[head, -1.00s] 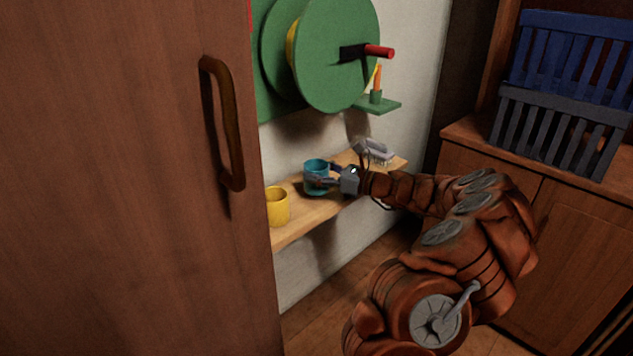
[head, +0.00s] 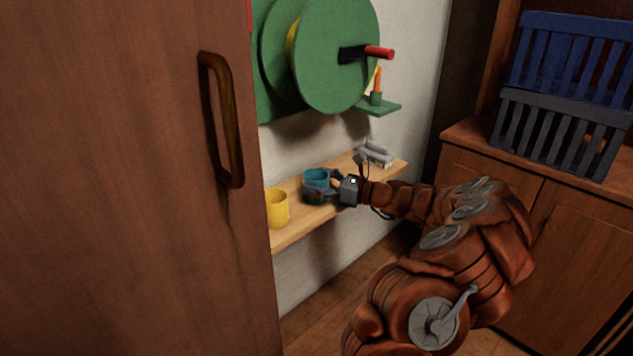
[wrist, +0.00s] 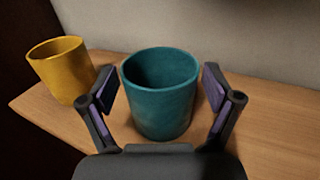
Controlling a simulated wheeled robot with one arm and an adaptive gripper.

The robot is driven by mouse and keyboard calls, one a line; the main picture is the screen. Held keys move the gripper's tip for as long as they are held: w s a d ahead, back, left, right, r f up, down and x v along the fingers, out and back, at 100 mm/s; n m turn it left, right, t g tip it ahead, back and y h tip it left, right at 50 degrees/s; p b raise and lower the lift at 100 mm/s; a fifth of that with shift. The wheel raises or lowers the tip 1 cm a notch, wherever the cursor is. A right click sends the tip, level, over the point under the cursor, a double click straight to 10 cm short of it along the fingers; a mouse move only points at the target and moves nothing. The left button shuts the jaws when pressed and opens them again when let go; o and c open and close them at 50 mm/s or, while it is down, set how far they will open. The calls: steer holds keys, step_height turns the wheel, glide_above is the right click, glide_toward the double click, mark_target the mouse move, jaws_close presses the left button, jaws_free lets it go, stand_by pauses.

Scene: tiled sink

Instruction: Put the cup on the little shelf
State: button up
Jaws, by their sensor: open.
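A teal cup (head: 316,179) stands upright on a narrow wooden wall shelf (head: 294,231). The teal cup (wrist: 160,98) also fills the middle of the wrist view. My gripper (head: 322,188) is open around the teal cup, with one finger on each side of it; in the wrist view my gripper (wrist: 161,92) shows small gaps between fingers and cup. A yellow cup (head: 277,208) stands upright on the same shelf to the left, and it also shows in the wrist view (wrist: 62,70). A small green shelf (head: 381,108) on the wall above holds an orange object.
A green reel (head: 338,55) with a red-tipped handle hangs above the wooden shelf. A brush (head: 376,153) lies at the shelf's right end. A tall wooden cabinet door (head: 130,180) stands at left. Crates (head: 560,130) sit on a counter at right.

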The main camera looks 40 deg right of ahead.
steer(key=shift+r, duration=0.1)
steer(key=shift+s+d+r, duration=0.15)
steer(key=shift+s, duration=0.05)
steer(key=p+v, duration=0.3)
steer(key=v, duration=0.8)
steer(key=shift+s+d, duration=0.15)
steer(key=shift+s, duration=0.1)
